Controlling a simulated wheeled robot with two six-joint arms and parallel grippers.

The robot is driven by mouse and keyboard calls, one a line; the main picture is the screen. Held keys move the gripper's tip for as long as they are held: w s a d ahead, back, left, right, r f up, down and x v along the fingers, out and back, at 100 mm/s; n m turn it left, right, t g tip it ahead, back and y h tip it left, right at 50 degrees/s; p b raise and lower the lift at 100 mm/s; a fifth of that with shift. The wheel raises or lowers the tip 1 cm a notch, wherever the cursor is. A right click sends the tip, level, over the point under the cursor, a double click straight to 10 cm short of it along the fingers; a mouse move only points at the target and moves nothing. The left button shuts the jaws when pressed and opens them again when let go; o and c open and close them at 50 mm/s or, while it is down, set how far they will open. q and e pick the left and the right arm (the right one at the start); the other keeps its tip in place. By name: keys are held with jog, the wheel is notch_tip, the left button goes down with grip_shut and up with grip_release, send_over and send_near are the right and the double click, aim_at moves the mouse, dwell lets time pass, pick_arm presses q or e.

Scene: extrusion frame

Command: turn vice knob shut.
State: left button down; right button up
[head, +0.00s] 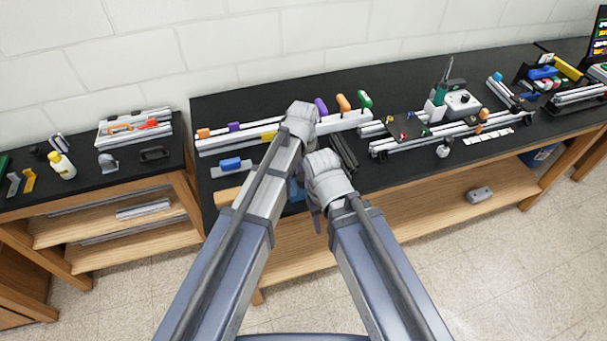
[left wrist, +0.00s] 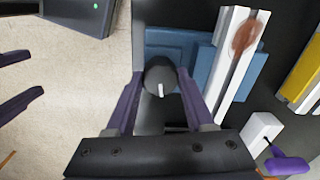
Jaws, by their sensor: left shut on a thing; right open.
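The vice knob (left wrist: 160,76) is a dark round knob with a white mark, seen nearly end-on in the left wrist view. My left gripper (left wrist: 159,84) has its purple fingers on either side of the knob and is shut on it. Behind it is the blue vice (left wrist: 175,48), with a pale bar (left wrist: 231,80) bearing a reddish-brown patch alongside. In the head view the arms hide most of the vice; a little blue (head: 296,190) shows between them. My right gripper (head: 316,215) is open and empty, lower down; its purple fingers (left wrist: 18,82) show at the left wrist view's left edge.
The black bench carries a long rail (head: 225,144) and orange, purple and green handled tools (head: 343,102). A blue-handled item (head: 231,163) lies to the left. Open floor lies in front.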

pick_arm(q)
jog(key=m, duration=0.4)
jog(key=shift+m, duration=0.4)
dwell(0.4)
jog(key=shift+c, duration=1.3)
grip_release()
jog(key=shift+r, duration=0.1)
notch_tip(320, 180, up, 8)
jog(key=p, duration=0.8)
jog(key=shift+f, duration=0.2)
